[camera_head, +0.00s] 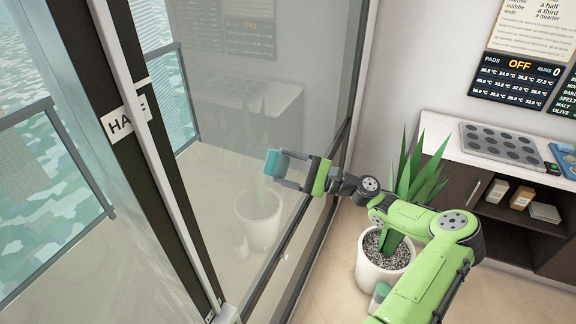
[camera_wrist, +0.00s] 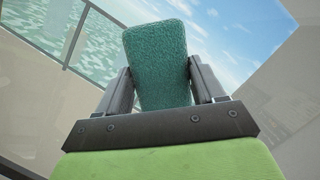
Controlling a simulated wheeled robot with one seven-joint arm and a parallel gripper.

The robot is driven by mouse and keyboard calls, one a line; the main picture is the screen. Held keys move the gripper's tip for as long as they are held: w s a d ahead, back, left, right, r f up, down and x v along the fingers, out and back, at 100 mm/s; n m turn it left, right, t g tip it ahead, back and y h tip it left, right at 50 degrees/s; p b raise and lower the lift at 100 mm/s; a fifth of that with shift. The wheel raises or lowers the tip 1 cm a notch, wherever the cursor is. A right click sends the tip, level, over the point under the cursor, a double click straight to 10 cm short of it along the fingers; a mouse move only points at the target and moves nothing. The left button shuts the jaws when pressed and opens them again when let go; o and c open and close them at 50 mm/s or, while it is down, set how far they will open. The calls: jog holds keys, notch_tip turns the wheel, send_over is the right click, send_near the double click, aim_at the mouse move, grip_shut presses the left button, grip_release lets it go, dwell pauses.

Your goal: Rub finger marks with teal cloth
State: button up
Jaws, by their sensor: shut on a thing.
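A teal cloth (camera_head: 275,164) is folded into a thick pad and held between the two fingers of my gripper (camera_head: 283,171). In the wrist view the cloth (camera_wrist: 157,65) stands between the grey fingers of my gripper (camera_wrist: 160,85), its textured face toward the camera. In the head view the cloth is in front of a large glass pane (camera_head: 235,110). I cannot tell whether it touches the glass. I cannot make out finger marks on the pane; small pale spots show low on it, near a reflected plant.
A potted plant (camera_head: 384,262) stands on the floor close to my arm. A dark frame post with a label (camera_head: 125,118) borders the glass on the left. At the right, a counter (camera_head: 465,150) holds a muffin tray (camera_head: 502,145), below a dark sign (camera_head: 518,75).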

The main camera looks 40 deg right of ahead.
jog(key=s+d, duration=0.3)
jog(key=s, duration=0.2)
jog(key=shift+s, duration=0.1)
dwell(0.3)
jog(key=s, duration=0.1)
jog(key=s+d, duration=0.1)
jog(key=shift+s+d, duration=0.3)
